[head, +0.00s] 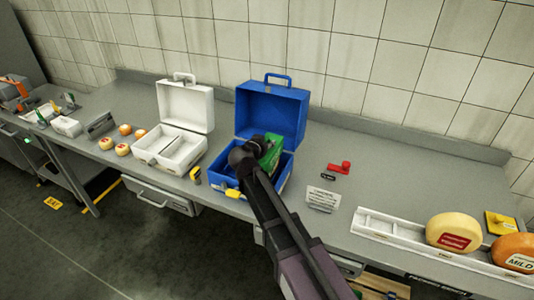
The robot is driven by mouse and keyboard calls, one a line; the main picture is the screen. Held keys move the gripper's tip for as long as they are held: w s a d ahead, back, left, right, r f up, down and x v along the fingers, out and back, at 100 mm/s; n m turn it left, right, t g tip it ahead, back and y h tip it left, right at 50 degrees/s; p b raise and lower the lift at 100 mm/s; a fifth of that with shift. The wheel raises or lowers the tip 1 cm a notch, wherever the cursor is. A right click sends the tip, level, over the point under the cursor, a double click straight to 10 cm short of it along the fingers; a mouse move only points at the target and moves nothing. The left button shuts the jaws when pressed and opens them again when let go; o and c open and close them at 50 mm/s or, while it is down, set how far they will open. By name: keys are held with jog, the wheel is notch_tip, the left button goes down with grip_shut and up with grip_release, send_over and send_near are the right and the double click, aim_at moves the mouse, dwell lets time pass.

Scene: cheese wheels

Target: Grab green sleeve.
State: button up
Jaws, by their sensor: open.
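The green sleeve (273,143) stands inside the open blue case (271,113), toward its right back. My arm reaches in from the lower right. Its end, my gripper (252,150), is over the blue case, right against the left side of the green sleeve in this view. The wrist hides part of the sleeve and most of the case's inside. The fingers are hardly visible, and I cannot tell whether they touch the sleeve.
An open white case (183,147) stands left of the blue one, with small cheeses (122,149) beyond it. A red object (340,167) and a sign (323,199) lie to the right. A white rail (390,228) with cheese wheels (454,233) is farther right. Tiled wall behind.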

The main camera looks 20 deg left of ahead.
dwell(0.3)
grip_shut()
jog(key=shift+r, duration=0.2)
notch_tip(320, 180, up, 10)
jog(key=p, duration=1)
jog(key=shift+f, duration=0.15)
dwell(0.7)
